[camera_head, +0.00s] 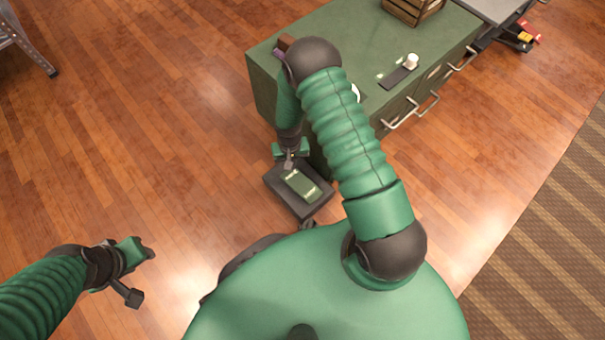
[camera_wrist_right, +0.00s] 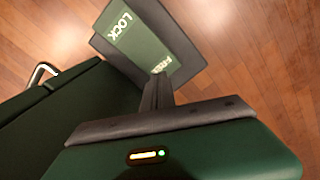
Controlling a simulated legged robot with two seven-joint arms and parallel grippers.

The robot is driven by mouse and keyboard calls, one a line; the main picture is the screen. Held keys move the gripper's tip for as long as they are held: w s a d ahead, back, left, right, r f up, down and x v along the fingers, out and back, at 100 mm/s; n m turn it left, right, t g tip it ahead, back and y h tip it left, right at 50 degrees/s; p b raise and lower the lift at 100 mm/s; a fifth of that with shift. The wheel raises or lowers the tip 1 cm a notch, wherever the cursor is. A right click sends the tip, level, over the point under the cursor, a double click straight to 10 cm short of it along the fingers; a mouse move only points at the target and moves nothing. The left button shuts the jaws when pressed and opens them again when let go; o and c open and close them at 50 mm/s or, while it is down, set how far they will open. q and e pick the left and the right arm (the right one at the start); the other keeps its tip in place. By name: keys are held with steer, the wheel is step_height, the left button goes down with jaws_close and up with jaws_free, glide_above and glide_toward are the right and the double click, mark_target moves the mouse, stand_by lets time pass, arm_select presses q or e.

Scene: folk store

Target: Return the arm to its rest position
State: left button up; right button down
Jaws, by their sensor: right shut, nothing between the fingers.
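My right arm (camera_head: 345,130) reaches forward from the body and bends down at the elbow beside a green cabinet.
The green cabinet (camera_head: 330,30) stands close beside the right forearm, its handles facing right. On its top are a wooden crate (camera_head: 412,8) and a dark plate with a small white object (camera_head: 411,61). Open wood floor (camera_head: 130,130) lies left. A striped rug (camera_head: 550,240) is at right.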

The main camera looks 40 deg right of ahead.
step_height(320, 180, up, 3)
steer(key=shift+r+p, duration=0.1)
steer(key=shift+p, duration=0.9)
steer(key=a+r+n+t+p, duration=0.1)
steer(key=a+r+n+p, duration=0.15)
steer(key=r, duration=1.45)
steer(key=s+a+r+n+t+p, duration=0.1)
steer(key=s+a+r, duration=0.1)
steer(key=s+r, duration=0.35)
steer(key=s+a+r+n+t+p, duration=0.1)
steer(key=s+a+r, duration=0.2)
steer(key=r, duration=0.6)
step_height(320, 180, up, 38)
steer(key=p, duration=3.7)
steer(key=shift+s, duration=0.4)
